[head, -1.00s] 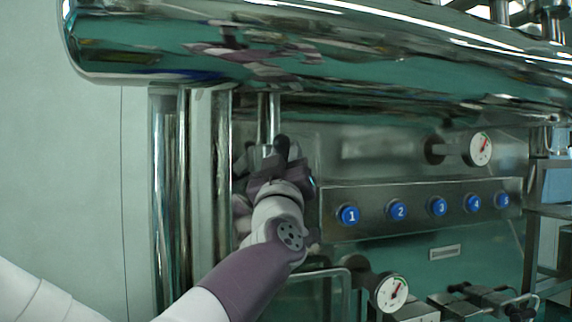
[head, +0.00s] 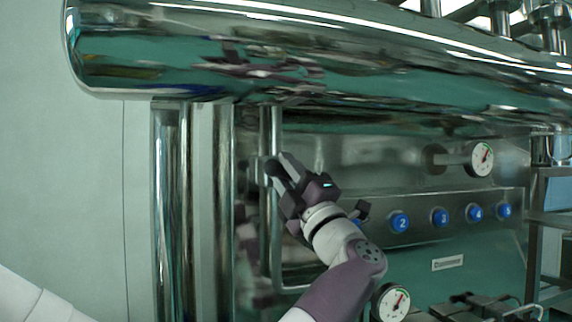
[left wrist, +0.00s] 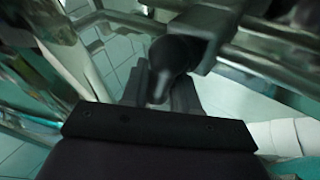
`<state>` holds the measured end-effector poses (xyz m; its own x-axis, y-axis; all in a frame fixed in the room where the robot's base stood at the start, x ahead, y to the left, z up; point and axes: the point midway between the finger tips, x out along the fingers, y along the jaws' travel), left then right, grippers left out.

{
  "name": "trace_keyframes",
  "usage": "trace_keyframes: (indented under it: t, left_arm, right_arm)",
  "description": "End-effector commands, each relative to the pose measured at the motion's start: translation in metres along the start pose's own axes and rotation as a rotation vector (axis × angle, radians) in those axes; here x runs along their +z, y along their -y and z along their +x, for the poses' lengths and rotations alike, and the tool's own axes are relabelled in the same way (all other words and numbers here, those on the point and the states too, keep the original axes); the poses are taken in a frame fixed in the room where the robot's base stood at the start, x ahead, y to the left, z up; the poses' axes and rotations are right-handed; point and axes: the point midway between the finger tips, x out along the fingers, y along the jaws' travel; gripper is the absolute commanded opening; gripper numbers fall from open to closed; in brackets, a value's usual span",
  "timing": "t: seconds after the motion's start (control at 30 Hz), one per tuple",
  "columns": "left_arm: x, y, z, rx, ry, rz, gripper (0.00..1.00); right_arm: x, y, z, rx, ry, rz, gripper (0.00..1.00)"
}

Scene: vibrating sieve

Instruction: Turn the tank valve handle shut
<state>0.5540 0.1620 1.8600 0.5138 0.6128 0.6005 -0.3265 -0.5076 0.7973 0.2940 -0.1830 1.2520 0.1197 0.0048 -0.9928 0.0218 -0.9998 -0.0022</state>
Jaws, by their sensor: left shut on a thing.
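The valve handle shows in the left wrist view as a dark, rounded grip (left wrist: 172,58) between the fingers of my left gripper (left wrist: 168,88). In the head view my left gripper (head: 282,172) is in front of the vertical steel pipe under the large tank, with its fingers pointing up and left. It is shut on the handle. In the head view the fingers mostly hide the handle, so its angle is hard to tell. My right gripper is in neither view.
The large polished tank (head: 330,75) overhangs the gripper. Vertical pipes (head: 207,200) stand to its left. A panel with blue buttons (head: 439,217) is to the right, with gauges above (head: 482,158) and below (head: 392,302). A metal rack (head: 548,215) stands at far right.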

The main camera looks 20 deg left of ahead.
Motion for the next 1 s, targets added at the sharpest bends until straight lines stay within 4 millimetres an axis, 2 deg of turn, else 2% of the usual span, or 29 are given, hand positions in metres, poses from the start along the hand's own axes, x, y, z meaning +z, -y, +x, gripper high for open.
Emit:
trace_keyframes:
  t: [0.03, 0.1, 0.4, 1.0]
  left_arm:
    - [-0.001, -0.006, 0.004, -0.007, -0.019, -0.028, 0.0]
    - [-0.001, -0.006, 0.003, -0.022, -0.047, -0.068, 0.0]
    - [-0.002, -0.005, 0.003, -0.071, -0.136, -0.191, 0.0]
    - [-0.003, -0.004, 0.002, -0.09, -0.173, -0.242, 0.0]
  right_arm:
    - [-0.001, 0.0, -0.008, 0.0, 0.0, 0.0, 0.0]
    - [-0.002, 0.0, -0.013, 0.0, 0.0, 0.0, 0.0]
    - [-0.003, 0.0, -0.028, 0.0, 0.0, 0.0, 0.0]
    - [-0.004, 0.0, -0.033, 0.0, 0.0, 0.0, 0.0]
